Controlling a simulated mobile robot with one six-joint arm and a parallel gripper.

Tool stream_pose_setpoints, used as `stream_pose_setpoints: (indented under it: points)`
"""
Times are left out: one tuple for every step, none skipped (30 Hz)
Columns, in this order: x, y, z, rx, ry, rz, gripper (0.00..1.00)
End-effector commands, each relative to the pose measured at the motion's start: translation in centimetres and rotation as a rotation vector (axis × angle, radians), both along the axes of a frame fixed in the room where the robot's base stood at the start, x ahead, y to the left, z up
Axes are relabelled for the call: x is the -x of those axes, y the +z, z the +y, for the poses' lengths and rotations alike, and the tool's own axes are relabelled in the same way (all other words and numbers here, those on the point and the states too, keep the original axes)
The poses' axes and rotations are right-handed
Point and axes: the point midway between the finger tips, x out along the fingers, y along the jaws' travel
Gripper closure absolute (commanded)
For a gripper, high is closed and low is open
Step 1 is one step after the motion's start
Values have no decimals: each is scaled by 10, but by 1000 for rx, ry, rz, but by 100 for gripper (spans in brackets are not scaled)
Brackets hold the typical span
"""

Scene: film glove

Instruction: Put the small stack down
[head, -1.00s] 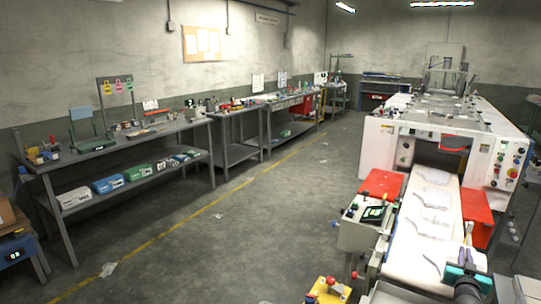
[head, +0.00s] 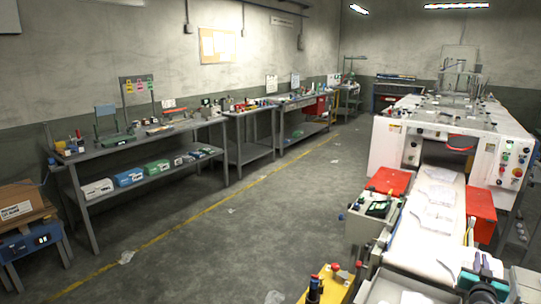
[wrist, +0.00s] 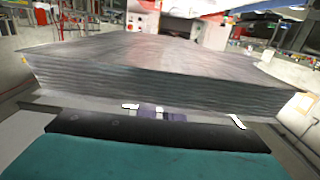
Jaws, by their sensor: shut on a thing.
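My gripper (head: 480,272), with teal and black parts, is at the lower right of the head view, over the front end of the white conveyor. In the wrist view its teal pad and black edge (wrist: 155,128) fill the bottom. A grey stack of thin layered sheets (wrist: 165,78) lies flat just beyond the black edge and spans most of the wrist view. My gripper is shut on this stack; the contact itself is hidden. In the head view the held stack is not clearly made out.
The conveyor (head: 440,238) carries white sheets and runs into a large white machine (head: 450,128). Red panels (head: 390,181) flank it. A yellow block with red knobs (head: 328,284) is at the bottom. A grey bench (head: 140,150) lines the left wall. The floor between is mostly clear.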

Motion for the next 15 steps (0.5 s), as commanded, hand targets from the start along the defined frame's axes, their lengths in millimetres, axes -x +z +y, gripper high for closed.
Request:
stream_pose_setpoints:
  points:
    - [-3, 0, 4, 2, 9, 1, 100]
    - [-4, 0, 5, 1, 13, 0, 100]
    - [-6, 1, 7, 2, 18, 0, 100]
    - [-7, 1, 9, 2, 22, 1, 100]
    - [-8, 1, 10, 2, 26, 0, 100]
    - [-9, 1, 12, 2, 31, 0, 100]
    - [-10, 1, 13, 2, 35, 1, 100]
    - [-11, 2, 15, 2, 39, 0, 100]
    - [-13, 2, 17, 2, 44, 0, 100]
    - [-14, 2, 18, 2, 48, 1, 100]
    - [-15, 2, 19, 1, 51, 1, 100]
    - [-17, 2, 23, 1, 60, 1, 100]
    - [-20, 3, 26, 3, 70, 1, 100]
    - [-22, 3, 30, 3, 79, 1, 100]
    - [-25, 3, 34, 3, 91, 1, 100]
